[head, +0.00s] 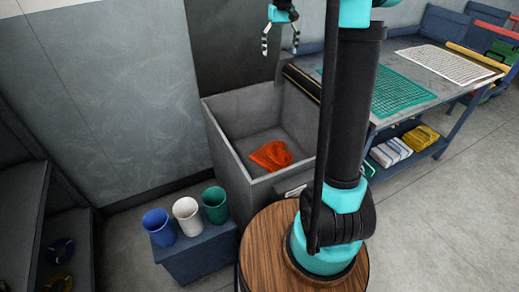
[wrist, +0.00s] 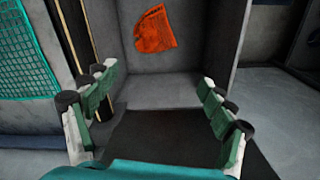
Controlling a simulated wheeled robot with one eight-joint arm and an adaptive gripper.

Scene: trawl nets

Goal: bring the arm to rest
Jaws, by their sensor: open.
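My gripper (head: 281,40) is raised above the grey bin in the head view, with its fingers spread and nothing between them. In the wrist view my gripper (wrist: 158,130) also shows open and empty, its two fingers wide apart. My arm rises from a round wooden-topped base and hides part of the workbench behind it. An orange net piece (head: 270,155) lies on the floor of the grey bin (head: 222,140). The orange net piece also shows in the wrist view (wrist: 155,30), apart from the fingers.
Blue (head: 158,226), white (head: 187,215) and green (head: 215,204) cups stand on a low blue box (head: 200,257) left of the bin. A workbench (head: 425,80) at right holds a green net (head: 400,91) and a white net (head: 445,64). Dark shelves (head: 30,215) stand at left.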

